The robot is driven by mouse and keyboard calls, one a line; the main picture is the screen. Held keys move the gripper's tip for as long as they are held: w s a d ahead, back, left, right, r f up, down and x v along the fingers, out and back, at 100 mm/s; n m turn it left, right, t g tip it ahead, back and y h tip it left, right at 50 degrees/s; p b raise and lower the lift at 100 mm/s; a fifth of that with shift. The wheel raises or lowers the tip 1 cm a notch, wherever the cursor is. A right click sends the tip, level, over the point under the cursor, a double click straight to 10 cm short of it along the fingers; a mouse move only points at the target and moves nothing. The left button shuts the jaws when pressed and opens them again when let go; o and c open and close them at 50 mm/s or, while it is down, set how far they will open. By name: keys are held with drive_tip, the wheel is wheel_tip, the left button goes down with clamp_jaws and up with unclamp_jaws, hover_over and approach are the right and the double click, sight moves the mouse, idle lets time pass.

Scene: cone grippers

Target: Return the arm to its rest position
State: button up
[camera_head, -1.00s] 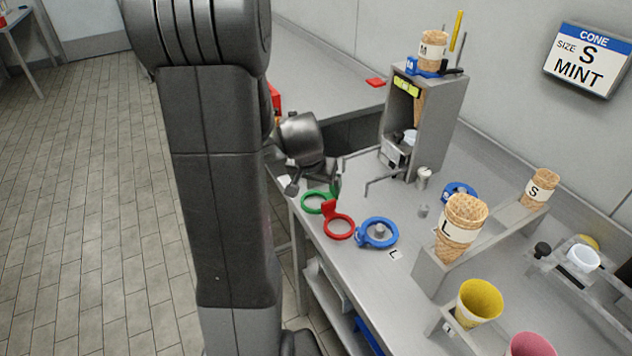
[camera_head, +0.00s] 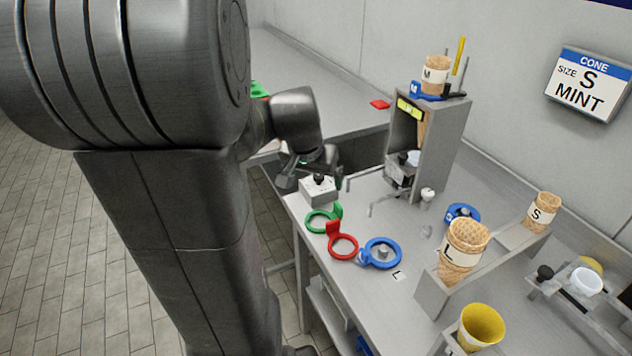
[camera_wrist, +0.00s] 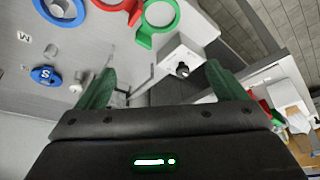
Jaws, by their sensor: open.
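My arm (camera_head: 165,190) fills the left of the head view, and its wrist (camera_head: 298,118) reaches over the near end of the counter. My gripper (camera_head: 318,172) hangs just above a small grey box with a black knob (camera_head: 318,190). In the wrist view the two green-padded fingers of my gripper (camera_wrist: 160,88) stand wide apart with nothing between them. The box with the knob (camera_wrist: 181,62) shows beyond the fingertips, and I see no contact with it.
Green (camera_head: 322,222), red (camera_head: 342,246) and blue (camera_head: 382,253) rings lie on the counter. A grey dispenser (camera_head: 438,135) stands behind. Cones marked L (camera_head: 462,250) and S (camera_head: 541,212) stand in a rack on the right. A wall sign (camera_head: 587,80) reads S MINT.

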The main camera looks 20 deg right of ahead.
idle(0.4)
drive_tip(key=x, duration=1.2)
drive_tip(key=shift+f, duration=0.1)
drive_tip(key=shift+s+f+b, duration=0.1)
drive_tip(key=shift+f+b, duration=0.3)
drive_tip(key=shift+b, duration=0.5)
drive_tip(key=shift+r, duration=0.15)
